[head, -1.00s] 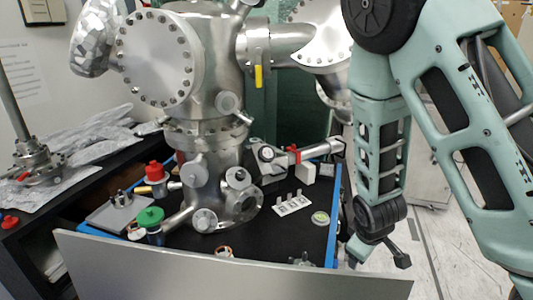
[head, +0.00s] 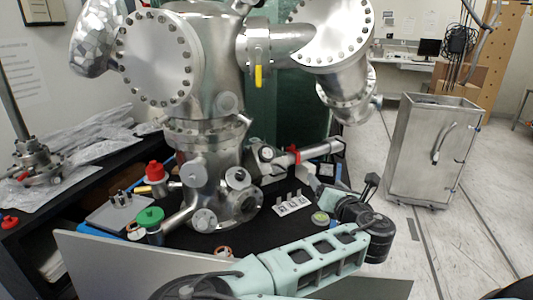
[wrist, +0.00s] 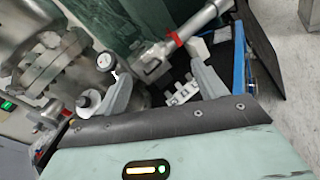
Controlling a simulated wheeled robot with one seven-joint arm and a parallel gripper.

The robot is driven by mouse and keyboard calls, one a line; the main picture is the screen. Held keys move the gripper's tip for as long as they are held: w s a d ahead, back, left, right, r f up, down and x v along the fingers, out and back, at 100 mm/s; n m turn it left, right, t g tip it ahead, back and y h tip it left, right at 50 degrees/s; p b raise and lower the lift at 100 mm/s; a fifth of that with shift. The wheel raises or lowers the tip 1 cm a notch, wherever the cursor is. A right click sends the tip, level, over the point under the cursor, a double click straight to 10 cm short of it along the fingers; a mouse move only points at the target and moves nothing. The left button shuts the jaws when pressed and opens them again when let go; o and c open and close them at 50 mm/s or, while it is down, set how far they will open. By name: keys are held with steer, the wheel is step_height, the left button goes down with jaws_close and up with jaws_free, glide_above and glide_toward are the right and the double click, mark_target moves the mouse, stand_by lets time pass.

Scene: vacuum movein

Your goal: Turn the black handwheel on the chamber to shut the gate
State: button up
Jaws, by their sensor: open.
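The black handwheel (head: 267,153) is a small dark ring with a pale centre, on the valve at the lower right of the steel chamber (head: 210,70). In the wrist view the handwheel (wrist: 105,61) is left of centre, just beyond my left finger's tip. My gripper (head: 311,173) is to the right of the handwheel in the head view, over the right part of the black bench top. In the wrist view my gripper (wrist: 160,72) has its two grey fingers wide apart with nothing between them. They do not appear to touch the handwheel.
A steel tube with a red clamp (head: 293,154) runs right from the valve, beyond my fingers. A white holder (head: 292,204) stands on the bench. Red (head: 154,171) and green (head: 150,217) capped parts are at left. A grey panel (head: 110,270) edges the front.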

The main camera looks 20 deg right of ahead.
mark_target(268, 153)
steer(key=a+r+n+y, duration=0.3)
steer(key=a+n+y, duration=0.2)
steer(key=a+n, duration=0.25)
steer(key=shift+m, duration=0.25)
steer(key=x, duration=1.1)
steer(key=b+x, duration=0.1)
steer(key=x, duration=0.5)
steer(key=shift+w+a+r, duration=0.15)
steer(key=shift+w+a, duration=0.05)
steer(key=shift+a, duration=0.15)
steer(key=shift+c, duration=0.3)
steer(key=c, duration=0.9)
